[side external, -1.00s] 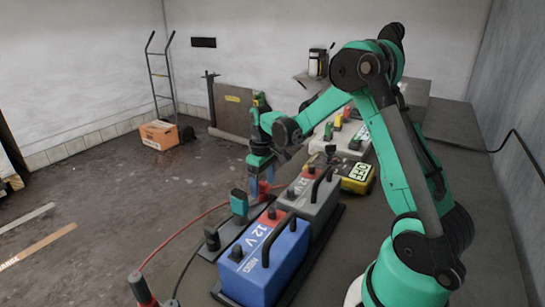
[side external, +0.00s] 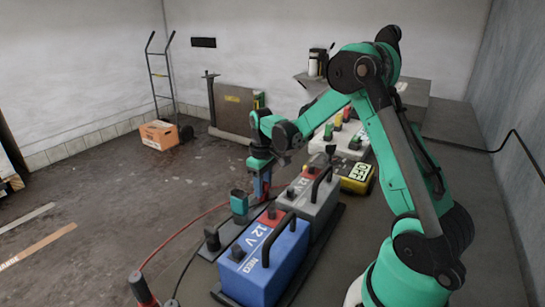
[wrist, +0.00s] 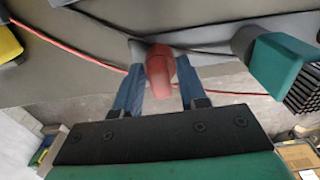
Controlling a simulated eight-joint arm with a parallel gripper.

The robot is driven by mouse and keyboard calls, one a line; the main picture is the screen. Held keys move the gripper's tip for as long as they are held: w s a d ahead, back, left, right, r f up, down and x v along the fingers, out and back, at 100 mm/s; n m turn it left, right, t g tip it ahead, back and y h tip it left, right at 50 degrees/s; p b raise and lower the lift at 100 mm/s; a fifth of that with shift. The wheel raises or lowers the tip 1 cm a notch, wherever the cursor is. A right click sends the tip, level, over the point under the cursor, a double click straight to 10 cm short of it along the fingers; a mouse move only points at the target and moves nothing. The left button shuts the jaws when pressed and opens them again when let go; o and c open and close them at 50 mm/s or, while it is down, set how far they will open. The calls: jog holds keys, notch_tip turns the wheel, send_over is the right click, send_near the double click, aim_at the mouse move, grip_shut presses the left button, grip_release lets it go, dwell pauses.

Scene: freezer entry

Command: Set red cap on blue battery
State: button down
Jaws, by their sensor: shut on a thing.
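The red cap (wrist: 160,70) sits between the two blue fingers of my gripper (wrist: 158,92) in the wrist view. My gripper (side external: 262,187) is shut on it and is small and partly unclear in the side external view. The blue battery (side external: 262,262), marked 12 V, stands in the foreground with a black handle. It has a red patch with a dark post at its far end and a black post (side external: 237,253) at its near end. My gripper is beyond the battery's far end, apart from it.
A grey battery (side external: 310,205) stands just behind the blue one. A teal block (side external: 239,203) stands left of the batteries and also shows in the wrist view (wrist: 280,65). A red cable (side external: 180,230) runs past on the left. A yellow-black device (side external: 356,178) lies behind right.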

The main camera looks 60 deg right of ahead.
notch_tip(320, 180, up, 24)
dwell(1.1)
jog(key=shift+f, duration=0.1)
send_over(272, 209)
notch_tip(272, 209, down, 8)
jog(key=shift+f, duration=0.15)
jog(key=shift+f, duration=0.15)
jog(key=shift+f, duration=1.9)
jog(key=shift+f, duration=1.4)
